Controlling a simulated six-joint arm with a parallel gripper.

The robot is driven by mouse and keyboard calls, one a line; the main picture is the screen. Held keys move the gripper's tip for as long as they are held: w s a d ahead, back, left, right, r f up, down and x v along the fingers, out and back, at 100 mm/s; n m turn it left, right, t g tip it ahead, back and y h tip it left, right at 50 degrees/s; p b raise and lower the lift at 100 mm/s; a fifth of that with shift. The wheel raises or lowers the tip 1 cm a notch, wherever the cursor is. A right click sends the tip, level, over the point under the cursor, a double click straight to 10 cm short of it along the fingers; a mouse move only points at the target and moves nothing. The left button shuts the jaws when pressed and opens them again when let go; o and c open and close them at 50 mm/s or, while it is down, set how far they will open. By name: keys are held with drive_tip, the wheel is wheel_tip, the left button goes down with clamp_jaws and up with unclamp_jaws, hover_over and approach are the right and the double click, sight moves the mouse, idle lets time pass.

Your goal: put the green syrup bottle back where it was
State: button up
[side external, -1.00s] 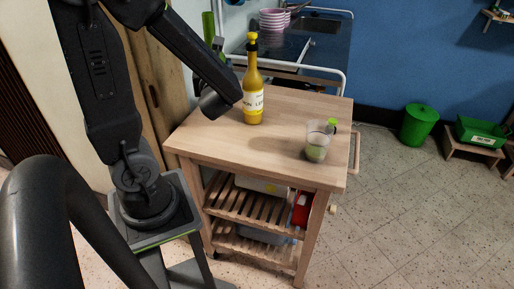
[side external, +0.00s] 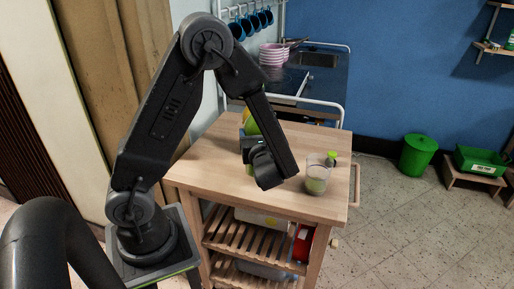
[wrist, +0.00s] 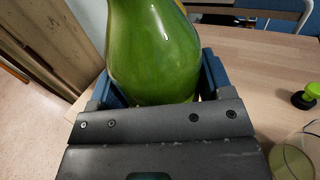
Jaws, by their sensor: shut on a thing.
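The green syrup bottle (wrist: 152,50) fills the upper middle of the wrist view, between the blue fingers of my gripper (wrist: 158,84). The gripper is shut on its body. In the side external view my gripper (side external: 249,148) is over the wooden cart top, left of the middle. The arm hides nearly all of the bottle there. I cannot tell whether its base touches the wood.
The wooden cart top (side external: 215,158) is clear at its left front. A glass with pale green contents (side external: 317,180) stands at the right, with a small green-topped item (side external: 332,155) behind it. A yellow bottle (side external: 252,124) is mostly hidden behind my arm.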

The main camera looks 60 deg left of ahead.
drive_tip(key=shift+f, duration=2.15)
drive_tip(key=o, duration=1.3)
